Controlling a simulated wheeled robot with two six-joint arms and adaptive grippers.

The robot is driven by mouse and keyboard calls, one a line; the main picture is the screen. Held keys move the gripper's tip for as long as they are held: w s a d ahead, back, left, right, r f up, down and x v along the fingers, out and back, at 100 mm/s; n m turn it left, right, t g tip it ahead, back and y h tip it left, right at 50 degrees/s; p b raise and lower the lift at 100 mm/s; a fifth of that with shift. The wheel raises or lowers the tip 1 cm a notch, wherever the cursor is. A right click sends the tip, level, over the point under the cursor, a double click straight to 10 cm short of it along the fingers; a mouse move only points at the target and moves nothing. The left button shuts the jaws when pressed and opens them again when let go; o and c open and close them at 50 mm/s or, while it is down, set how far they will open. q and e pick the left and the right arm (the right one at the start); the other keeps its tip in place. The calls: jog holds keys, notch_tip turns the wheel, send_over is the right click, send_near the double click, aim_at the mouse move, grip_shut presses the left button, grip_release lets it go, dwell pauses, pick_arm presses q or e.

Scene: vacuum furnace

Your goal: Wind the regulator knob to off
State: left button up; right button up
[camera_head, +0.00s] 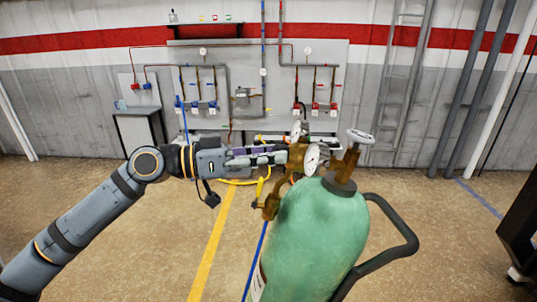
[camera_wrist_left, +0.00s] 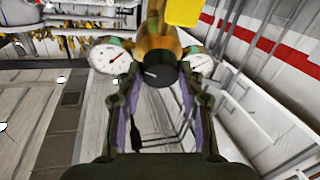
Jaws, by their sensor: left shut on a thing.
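The green gas cylinder (camera_head: 318,235) stands upright at centre right in the head view, with a white handwheel (camera_head: 360,136) on its top valve. A brass regulator (camera_head: 296,158) sits on its left side with a round white gauge (camera_head: 314,158). My left gripper (camera_head: 284,153) reaches it from the left. In the left wrist view the black regulator knob (camera_wrist_left: 160,75) sits between the fingertips of my left gripper (camera_wrist_left: 160,88), which is shut on it. White gauges stand left (camera_wrist_left: 110,58) and right (camera_wrist_left: 201,64) of the knob. The knob is hidden in the head view. My right gripper is not in view.
A black cart handle (camera_head: 400,250) curves out right of the cylinder. A wall panel (camera_head: 235,65) with pipes and valves stands behind. A yellow hose (camera_head: 238,182) hangs near my left gripper. The floor to the left is mostly open.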

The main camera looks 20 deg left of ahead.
pick_arm(q)
jog(key=shift+n+y, duration=0.4)
jog(key=shift+n, duration=0.8)
jog(key=n+p, duration=0.1)
jog(key=n, duration=0.1)
jog(key=n+y, duration=0.1)
jog(key=n, duration=0.1)
jog(key=n+t+p, duration=0.1)
jog(key=n, duration=0.2)
jog(key=shift+r+y+p, duration=0.35)
jog(key=shift+r+y, duration=0.05)
jog(key=n+p, duration=0.3)
jog(key=p, duration=0.2)
jog(key=n+g+y+p, duration=0.1)
jog(key=n+p, duration=0.2)
jog(key=p, duration=0.2)
jog(key=n+y+p, duration=0.1)
jog(key=n+p, duration=0.3)
jog(key=p, duration=0.1)
jog(key=shift+d+r, duration=0.1)
jog(key=shift+r, duration=0.25)
jog(key=shift+f+n+g+p, duration=0.15)
jog(key=shift+n+g+p, duration=0.25)
jog(key=shift+n+p, duration=0.3)
jog(key=shift+f+n+g+p, duration=0.25)
jog(key=shift+n+g+p, duration=0.15)
jog(key=shift+n, duration=0.7)
